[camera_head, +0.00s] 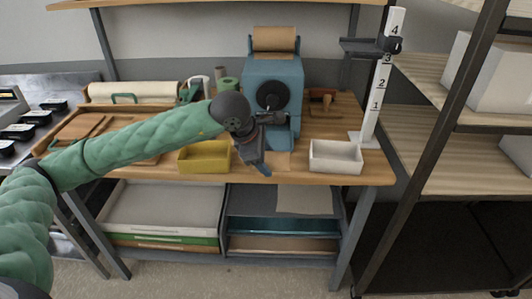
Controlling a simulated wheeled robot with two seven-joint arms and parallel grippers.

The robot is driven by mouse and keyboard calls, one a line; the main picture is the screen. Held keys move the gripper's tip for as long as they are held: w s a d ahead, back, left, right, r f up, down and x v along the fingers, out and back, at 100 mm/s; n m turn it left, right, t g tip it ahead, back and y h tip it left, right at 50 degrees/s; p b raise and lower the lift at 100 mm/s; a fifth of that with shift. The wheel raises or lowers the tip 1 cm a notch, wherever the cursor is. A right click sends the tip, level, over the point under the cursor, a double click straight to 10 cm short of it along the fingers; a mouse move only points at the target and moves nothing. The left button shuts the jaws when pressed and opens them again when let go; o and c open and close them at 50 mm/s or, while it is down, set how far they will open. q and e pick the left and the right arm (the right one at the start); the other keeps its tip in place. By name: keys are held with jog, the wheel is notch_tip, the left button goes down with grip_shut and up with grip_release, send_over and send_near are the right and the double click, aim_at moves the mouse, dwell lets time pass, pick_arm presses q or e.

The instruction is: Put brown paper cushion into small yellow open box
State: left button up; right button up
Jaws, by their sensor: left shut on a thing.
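The small yellow open box (204,158) stands upright near the table's front edge, left of my left gripper. My left gripper (263,167) is shut, pointing down in front of the blue paper machine (288,92). A brown paper piece (281,161), which looks like the paper cushion, shows at the fingers, below the machine's front. The fingers and wrist hide part of it. The gripper is to the right of the yellow box, not over it. My right gripper is not in view.
A white open box (335,157) stands to the right, beside a numbered white post (376,90). A brown paper roll (274,40) sits on the machine. Wooden trays (85,125) lie at the left, partly behind my arm. Shelves with bins are below the table (370,178).

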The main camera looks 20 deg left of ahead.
pick_arm(q)
jog(key=shift+s+d, duration=0.25)
jog(key=shift+s, duration=0.65)
jog(key=shift+s+d+r+b, duration=0.15)
jog(key=shift+s+b, duration=0.15)
jog(key=shift+s, duration=0.15)
jog(key=shift+r, duration=3.05)
